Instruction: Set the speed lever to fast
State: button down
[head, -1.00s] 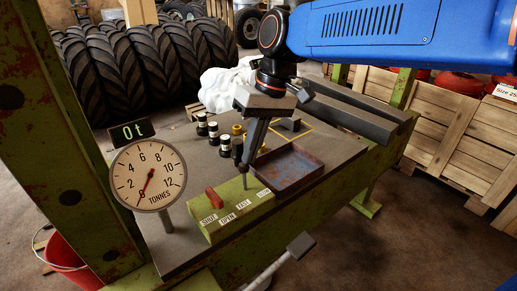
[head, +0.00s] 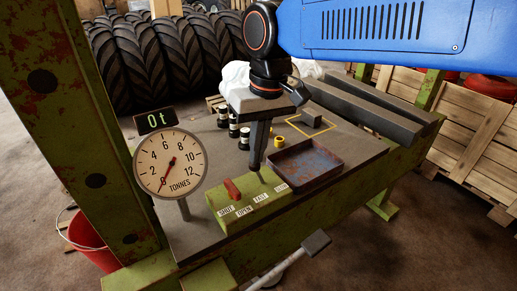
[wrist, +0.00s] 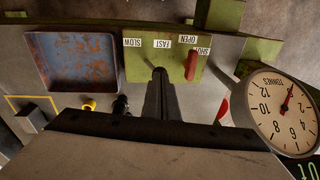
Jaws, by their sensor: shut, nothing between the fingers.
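The green control box (head: 235,208) sits on the bench's front edge, with labels SHUT, OPEN, FAST and SLOW. A red lever (head: 232,188) stands at its SHUT/OPEN end and also shows in the wrist view (wrist: 191,66). My gripper (head: 257,170) is shut and empty, pointing down at the back of the box near the FAST and SLOW labels. In the wrist view the fingertips (wrist: 159,72) lie between FAST (wrist: 162,43) and SLOW (wrist: 132,43). The speed lever is mostly hidden by the fingers; its setting and any contact are unclear.
A dial gauge (head: 170,163) stands left of the box, under a display reading 0t. A rusty tray (head: 305,162) lies close on the right. Several dark bottles (head: 244,138) and a yellow piece (head: 279,141) stand behind. A green post (head: 85,130) rises at left.

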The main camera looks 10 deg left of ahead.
dwell(0.3)
notch_tip(320, 180, up, 17)
jog(key=d, duration=0.2)
jog(key=shift+r, duration=0.15)
jog(key=shift+d, duration=0.1)
dwell(0.4)
jog(key=w+d+f+m+t, duration=0.15)
jog(key=d+f, duration=0.35)
jog(key=d, duration=0.6)
jog(key=d+f+m+t, duration=0.1)
jog(key=d+f+m, duration=0.3)
jog(key=d, duration=0.6)
jog(key=s+d+f+m, duration=0.1)
jog(key=s+d+f, duration=0.2)
jog(key=d+f, duration=0.2)
jog(key=s+d+f+t+h, duration=0.1)
jog(key=s+d+f, duration=0.2)
jog(key=d+f, duration=0.3)
jog(key=s+d+f+m+t, duration=0.1)
jog(key=s+d+f, duration=0.2)
jog(key=d+f, duration=0.3)
notch_tip(320, 180, down, 2)
jog(key=shift+s+f+m, duration=0.2)
jog(key=shift+s+m, duration=0.05)
jog(key=shift+m, duration=0.1)
